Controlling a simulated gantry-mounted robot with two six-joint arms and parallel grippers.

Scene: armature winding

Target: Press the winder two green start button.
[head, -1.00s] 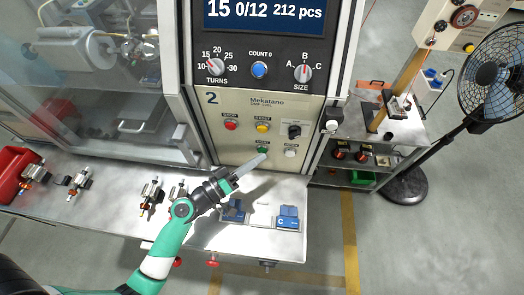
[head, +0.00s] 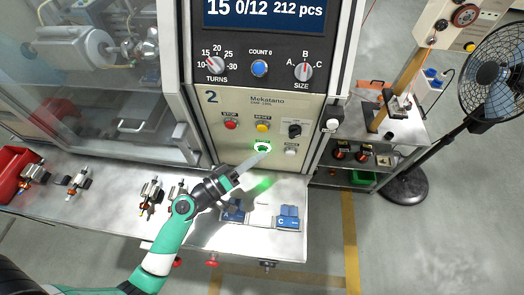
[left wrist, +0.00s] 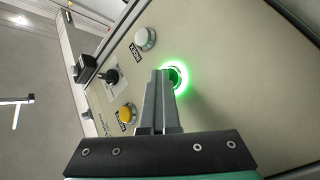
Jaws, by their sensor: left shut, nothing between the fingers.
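The winder two panel (head: 232,150) carries a green start button (head: 263,149), which glows bright green. In the left wrist view the lit green button (left wrist: 178,77) shows a bright ring, with its lower left part behind my fingertips. My left gripper (head: 262,156) is shut and empty, its tips at the button. In the left wrist view my left gripper's fingertips (left wrist: 160,74) overlap the button's edge; I cannot tell whether they still touch it. My right gripper is not in view.
The red stop button (head: 231,124), yellow reset button (head: 263,126), black knob (head: 295,131) and white button (head: 291,150) sit close around. A fan (head: 492,75) stands at right.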

